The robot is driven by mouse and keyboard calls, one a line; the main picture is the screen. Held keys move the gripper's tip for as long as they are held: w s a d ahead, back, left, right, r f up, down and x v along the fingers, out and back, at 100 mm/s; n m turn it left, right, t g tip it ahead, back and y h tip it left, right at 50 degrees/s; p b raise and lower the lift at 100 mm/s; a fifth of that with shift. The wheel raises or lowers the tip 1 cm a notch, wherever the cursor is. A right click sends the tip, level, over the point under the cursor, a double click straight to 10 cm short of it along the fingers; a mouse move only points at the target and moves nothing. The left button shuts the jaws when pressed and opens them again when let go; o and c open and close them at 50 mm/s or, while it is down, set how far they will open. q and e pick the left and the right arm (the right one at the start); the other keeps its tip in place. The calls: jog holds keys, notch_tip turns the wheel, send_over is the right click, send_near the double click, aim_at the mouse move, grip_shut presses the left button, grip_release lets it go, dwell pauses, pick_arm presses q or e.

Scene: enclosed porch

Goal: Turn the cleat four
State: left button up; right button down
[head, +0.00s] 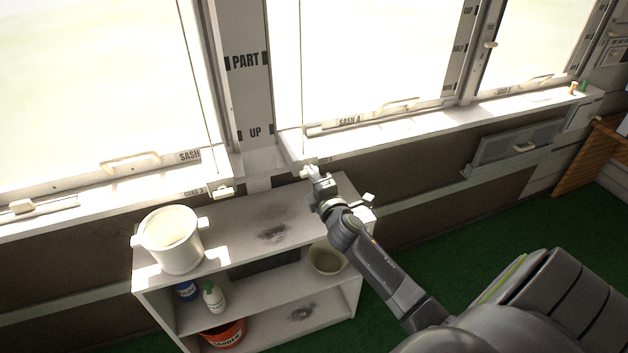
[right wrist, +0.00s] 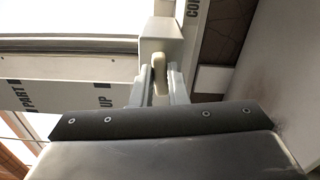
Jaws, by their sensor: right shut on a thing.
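My right gripper (head: 311,173) reaches to the wall below the window post, at the back edge of the white shelf unit. In the right wrist view its two fingers (right wrist: 159,88) are closed on a cream cleat (right wrist: 159,72), one on each side. The cleat sits on a pale block (right wrist: 161,38) and its length runs along the fingers. In the head view the gripper mostly hides this cleat. A label beside it is cut off after "CO", so its number cannot be read. My left gripper is not in view.
Another cleat (head: 222,192), beside a "CORD 3" label, is to the left. The sill (head: 420,120) runs above.

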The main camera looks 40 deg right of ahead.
jog(key=shift+f+m+b, duration=0.15)
jog(key=shift+m+b, duration=0.15)
jog(key=shift+m, duration=0.5)
jog(key=c, duration=1.4)
grip_release()
jog(key=shift+c, duration=0.2)
jog(key=b+v, duration=0.1)
jog(key=v, duration=1.6)
jog(key=shift+s, duration=0.25)
jog(key=shift+d+f, duration=0.1)
